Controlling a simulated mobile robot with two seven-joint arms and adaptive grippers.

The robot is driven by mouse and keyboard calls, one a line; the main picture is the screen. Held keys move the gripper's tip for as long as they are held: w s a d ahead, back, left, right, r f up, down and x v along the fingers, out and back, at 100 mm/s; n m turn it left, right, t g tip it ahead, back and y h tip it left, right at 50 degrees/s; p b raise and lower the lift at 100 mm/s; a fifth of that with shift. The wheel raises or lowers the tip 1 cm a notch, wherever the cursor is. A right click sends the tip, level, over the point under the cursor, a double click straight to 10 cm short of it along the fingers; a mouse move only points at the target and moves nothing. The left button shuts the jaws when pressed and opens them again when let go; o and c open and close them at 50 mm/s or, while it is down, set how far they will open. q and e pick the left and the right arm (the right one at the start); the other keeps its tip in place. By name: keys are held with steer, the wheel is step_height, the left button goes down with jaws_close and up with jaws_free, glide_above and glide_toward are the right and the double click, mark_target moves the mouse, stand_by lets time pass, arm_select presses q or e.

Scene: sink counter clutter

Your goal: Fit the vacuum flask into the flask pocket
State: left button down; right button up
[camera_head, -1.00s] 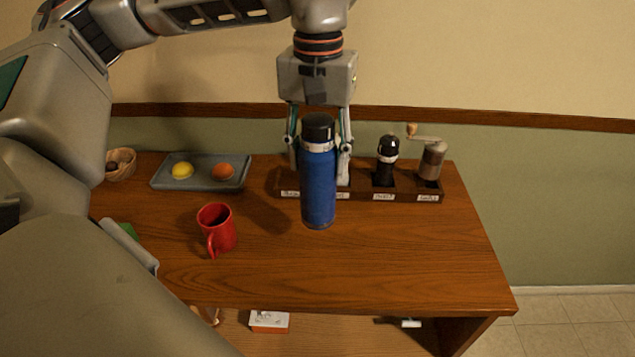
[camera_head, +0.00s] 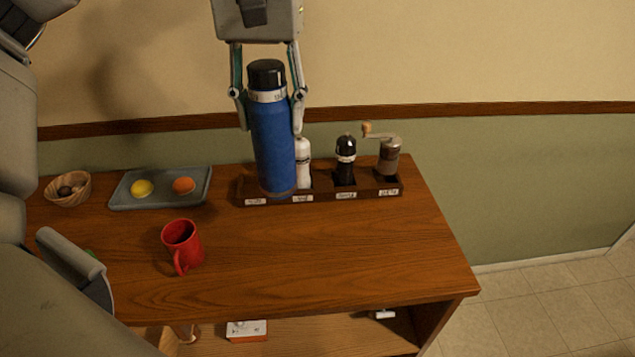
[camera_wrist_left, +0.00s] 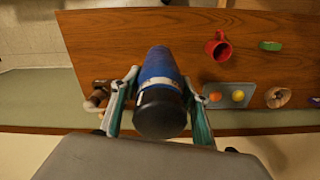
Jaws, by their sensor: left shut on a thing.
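The vacuum flask (camera_head: 273,145) is blue with a black cap and a pale band. My left gripper (camera_head: 268,108) is shut on it below the cap and holds it nearly upright. The flask (camera_wrist_left: 158,68) also shows between the fingers in the left wrist view. A dark wooden rack (camera_head: 375,193) with labelled pockets stands at the back of the counter. The flask's base overlaps the rack's left end, where a label shows; I cannot tell whether it is above or inside that pocket, as the flask hides it. My right gripper is not in view.
The rack holds a white shaker (camera_head: 303,165), a black mill (camera_head: 345,160) and a hand grinder (camera_head: 389,157). A grey tray (camera_head: 160,202) with a lemon and an orange, a wooden bowl (camera_head: 56,196) and a red mug (camera_head: 182,246) stand left. The counter's right front is clear.

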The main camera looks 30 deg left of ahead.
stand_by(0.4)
arm_select(q)
steer(key=w+a+p, duration=0.5)
steer(key=w+a, duration=0.8)
steer(key=a, duration=0.4)
step_height(320, 180, down, 19)
steer(key=shift+w+n, duration=0.25)
steer(key=shift+n, duration=0.15)
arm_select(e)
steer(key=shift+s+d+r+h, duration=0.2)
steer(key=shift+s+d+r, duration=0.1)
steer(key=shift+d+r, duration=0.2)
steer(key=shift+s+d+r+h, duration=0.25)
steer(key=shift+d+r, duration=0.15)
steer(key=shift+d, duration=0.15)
arm_select(q)
steer(key=shift+d+f, duration=0.1)
steer(key=shift+f, duration=0.1)
steer(key=c, duration=1.1)
jaws_free()
steer(key=shift+s, duration=0.1)
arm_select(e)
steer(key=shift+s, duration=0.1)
